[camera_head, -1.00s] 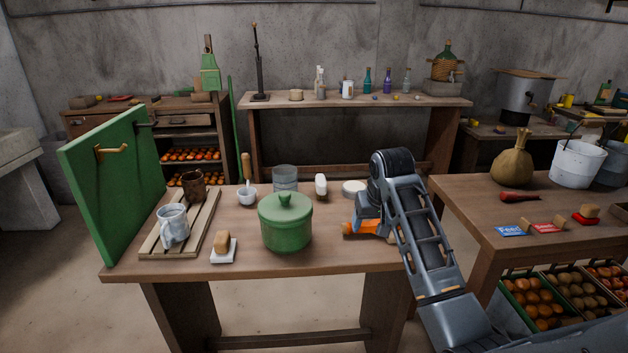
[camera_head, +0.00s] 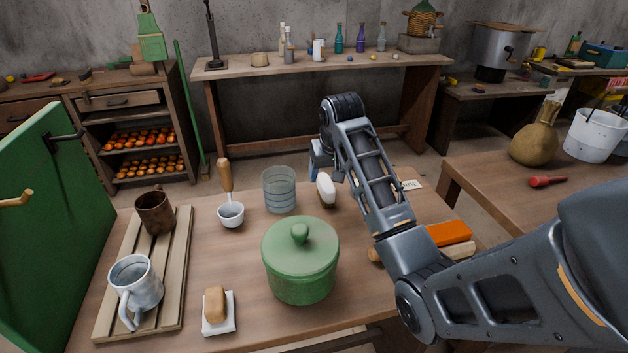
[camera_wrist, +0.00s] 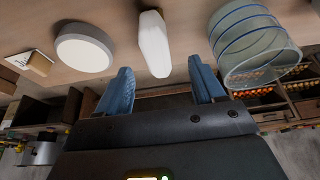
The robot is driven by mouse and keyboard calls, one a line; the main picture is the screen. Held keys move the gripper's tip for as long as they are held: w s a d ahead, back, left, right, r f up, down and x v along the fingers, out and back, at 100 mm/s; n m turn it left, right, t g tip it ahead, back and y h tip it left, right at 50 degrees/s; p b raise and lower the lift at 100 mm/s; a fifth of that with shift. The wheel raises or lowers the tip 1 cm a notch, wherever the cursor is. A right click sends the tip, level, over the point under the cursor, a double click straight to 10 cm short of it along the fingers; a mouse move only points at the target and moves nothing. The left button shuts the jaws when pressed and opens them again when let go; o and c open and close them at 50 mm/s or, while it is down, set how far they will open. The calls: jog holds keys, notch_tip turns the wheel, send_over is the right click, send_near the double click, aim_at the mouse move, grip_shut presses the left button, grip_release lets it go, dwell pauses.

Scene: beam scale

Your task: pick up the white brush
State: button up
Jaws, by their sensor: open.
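The white brush (camera_head: 326,188) stands near the back edge of the table, just right of the striped glass. It has a white upper part and a darker lower part. In the wrist view it (camera_wrist: 154,43) appears as a long white shape past the fingertips, lined up with the gap between them. My gripper (camera_wrist: 163,84) is open, its two blue fingers apart with nothing between them. In the head view my gripper (camera_head: 319,163) is partly hidden behind my arm, close behind the brush. I see no contact.
The blue-striped glass (camera_head: 279,190) stands close to the brush; a white round object (camera_wrist: 85,48) lies on its other side. The green lidded pot (camera_head: 300,262) stands in front.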

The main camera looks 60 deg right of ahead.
aim_at(326, 181)
jog(key=shift+w+d+f, duration=0.2)
jog(key=shift+f, duration=0.05)
jog(key=p+x, duration=0.1)
jog(key=x, duration=0.6)
jog(key=shift+s+d+f, duration=0.1)
jog(key=shift+s+d, duration=0.05)
jog(key=shift+c, duration=0.3)
jog(key=c, duration=1.1)
jog(key=shift+r, duration=0.75)
notch_tip(326, 181, up, 3)
jog(key=shift+d+b, duration=0.15)
jog(key=shift+b, duration=0.3)
jog(key=s+d+r, duration=0.1)
jog(key=d+r, duration=0.1)
jog(key=d, duration=0.1)
jog(key=s+d+r+b, duration=0.1)
jog(key=d+r, duration=0.1)
jog(key=d, duration=0.2)
jog(key=s+d+r+b, duration=0.1)
jog(key=s+d+r, duration=0.1)
jog(key=d, duration=0.1)
jog(key=shift+d+r, duration=0.3)
jog(key=shift+d, duration=0.05)
